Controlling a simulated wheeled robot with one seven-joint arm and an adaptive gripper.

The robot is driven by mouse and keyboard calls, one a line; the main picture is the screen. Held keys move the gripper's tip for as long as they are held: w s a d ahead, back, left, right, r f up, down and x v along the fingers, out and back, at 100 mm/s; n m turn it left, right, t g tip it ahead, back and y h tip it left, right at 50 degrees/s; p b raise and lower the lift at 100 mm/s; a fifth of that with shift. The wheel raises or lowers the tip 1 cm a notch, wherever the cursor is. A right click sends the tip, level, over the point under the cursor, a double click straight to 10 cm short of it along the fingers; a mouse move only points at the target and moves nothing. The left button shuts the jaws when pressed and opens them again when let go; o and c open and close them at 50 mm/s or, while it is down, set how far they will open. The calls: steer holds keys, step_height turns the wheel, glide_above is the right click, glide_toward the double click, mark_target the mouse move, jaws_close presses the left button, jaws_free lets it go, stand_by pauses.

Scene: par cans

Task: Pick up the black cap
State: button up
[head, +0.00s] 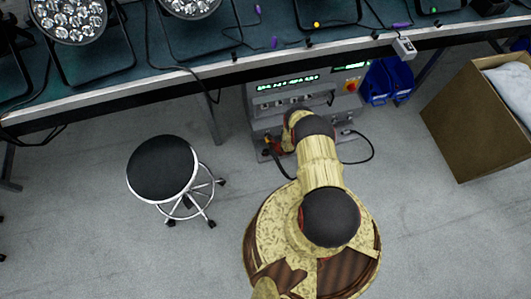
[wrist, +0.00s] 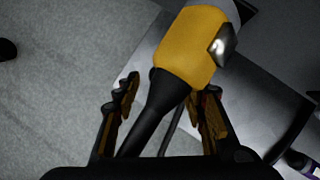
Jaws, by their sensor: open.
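My gripper (wrist: 168,100) is open in the wrist view, its two fingers apart. A yellow connector body (wrist: 190,48) with a metal tab lies just beyond the fingertips. Its black tapered end (wrist: 155,100) runs between the fingers towards the palm; I cannot tell whether it touches them. I cannot tell for sure which thing is the black cap. A small dark rounded object (wrist: 7,50) is cut off at the left edge. In the head view, small black pieces lie along the bench front, one of them here (head: 310,45). My arm hides the gripper there.
A grey control box (head: 265,105) stands under the dark bench (head: 185,60), with cables on the floor. A black round stool (head: 162,168) is at left. Blue bins (head: 388,80) and a cardboard box (head: 470,125) are at right. A purple-tipped black piece (wrist: 299,160) shows lower right.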

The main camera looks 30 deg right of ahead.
steer(key=shift+b+x, duration=0.45)
steer(key=shift+x, duration=0.65)
steer(key=shift+s, duration=0.1)
steer(key=c, duration=0.3)
steer(key=c, duration=0.4)
